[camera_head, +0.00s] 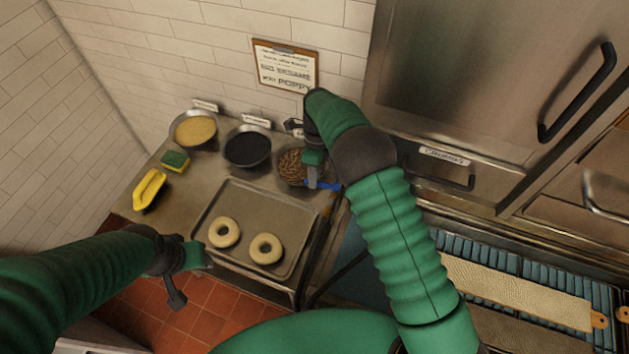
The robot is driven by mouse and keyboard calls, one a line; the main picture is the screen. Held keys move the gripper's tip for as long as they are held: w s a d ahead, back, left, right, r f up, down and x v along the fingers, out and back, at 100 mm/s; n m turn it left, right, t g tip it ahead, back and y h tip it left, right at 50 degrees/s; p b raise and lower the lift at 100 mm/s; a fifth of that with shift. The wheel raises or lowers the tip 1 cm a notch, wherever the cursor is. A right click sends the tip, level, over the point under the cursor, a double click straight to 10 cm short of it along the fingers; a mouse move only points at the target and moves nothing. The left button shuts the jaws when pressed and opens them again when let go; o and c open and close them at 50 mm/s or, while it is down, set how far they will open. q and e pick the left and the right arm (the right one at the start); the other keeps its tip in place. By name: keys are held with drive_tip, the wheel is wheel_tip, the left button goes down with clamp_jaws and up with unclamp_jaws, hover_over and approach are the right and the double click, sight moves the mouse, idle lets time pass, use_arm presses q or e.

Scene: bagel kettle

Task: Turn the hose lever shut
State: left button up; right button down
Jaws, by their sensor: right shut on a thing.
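A blue lever (323,185), which looks like the hose lever, lies at the right end of the metal counter, beside the bowl of brown seeds. My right gripper (312,182) points down at it and is shut on it. The gripper hides part of the lever, and I cannot make out the hose or valve body. My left gripper (190,282) hangs at the lower left, in front of the counter and away from the lever.
A tray (262,200) with two bagels (265,248) lies on the counter. Bowls of yellow (194,130), black (247,148) and brown (292,168) toppings stand behind it. A sponge (174,161) and a yellow object (149,190) lie left. Steel cabinets (470,80) stand right.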

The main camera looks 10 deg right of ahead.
drive_tip(key=shift+w+r+m, duration=0.3)
drive_tip(key=shift+w+m, duration=0.3)
drive_tip(key=shift+m, duration=0.1)
use_arm(q)
drive_tip(key=shift+s, duration=0.1)
use_arm(e)
drive_tip(key=shift+d+t, duration=0.1)
drive_tip(key=shift+t, duration=0.2)
drive_tip(key=c, duration=1.4)
unclamp_jaws()
drive_tip(key=shift+f, duration=0.1)
use_arm(q)
drive_tip(key=shift+w+a+f, duration=0.15)
drive_tip(key=shift+w+a, duration=0.05)
drive_tip(key=shift+a, duration=0.1)
use_arm(e)
drive_tip(key=shift+w+f, duration=0.1)
